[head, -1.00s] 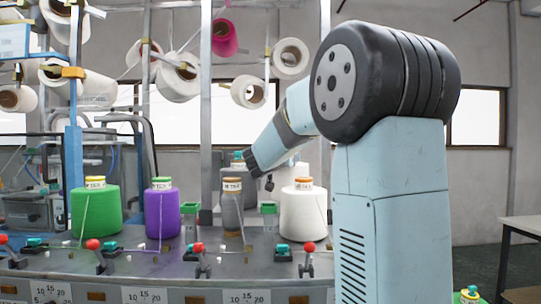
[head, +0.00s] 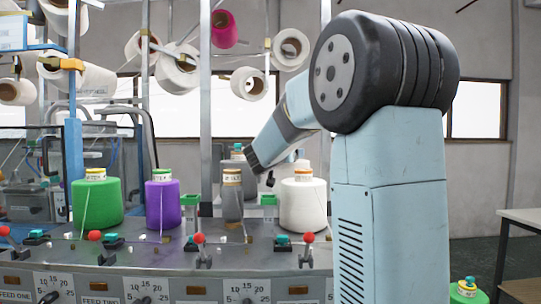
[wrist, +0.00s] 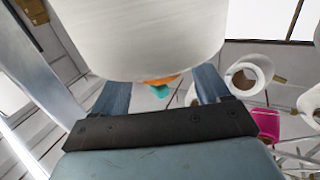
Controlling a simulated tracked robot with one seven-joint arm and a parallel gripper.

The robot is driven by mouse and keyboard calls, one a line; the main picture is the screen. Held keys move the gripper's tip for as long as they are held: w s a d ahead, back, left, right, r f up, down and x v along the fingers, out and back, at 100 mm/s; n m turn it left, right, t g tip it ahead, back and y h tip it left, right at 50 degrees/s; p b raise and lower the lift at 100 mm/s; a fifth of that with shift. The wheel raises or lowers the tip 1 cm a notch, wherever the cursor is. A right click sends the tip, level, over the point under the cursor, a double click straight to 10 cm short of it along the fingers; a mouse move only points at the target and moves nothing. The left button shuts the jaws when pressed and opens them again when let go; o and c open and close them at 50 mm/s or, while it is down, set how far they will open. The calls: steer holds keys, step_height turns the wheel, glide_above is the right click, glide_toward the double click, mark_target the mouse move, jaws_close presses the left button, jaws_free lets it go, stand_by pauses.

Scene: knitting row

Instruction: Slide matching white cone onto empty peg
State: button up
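In the wrist view a large white cone (wrist: 140,35) fills the top, its narrow end with an orange collar (wrist: 162,79) and a teal tip (wrist: 161,91) pointing towards my palm. My gripper (wrist: 164,88) has one finger on each side of that end and appears shut on the cone; the fingertips are hidden behind it. In the head view my gripper and this cone cannot be made out behind my arm. Another white cone (head: 303,206), with an orange top, stands upright on the machine. I cannot make out an empty peg.
Levers with red knobs (head: 199,239) line the machine's front. White cones (head: 248,88) hang above. A table (head: 518,217) stands at the right.

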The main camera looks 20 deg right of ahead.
steer(key=shift+o, duration=0.4)
steer(key=v, duration=1.3)
steer(key=shift+s+a, duration=0.3)
steer(key=shift+w+d, duration=0.1)
steer(key=x, duration=1.2)
steer(key=shift+w+d, duration=0.2)
steer(key=shift+d, duration=0.2)
steer(key=shift+w+d, duration=0.15)
steer(key=shift+d, duration=0.05)
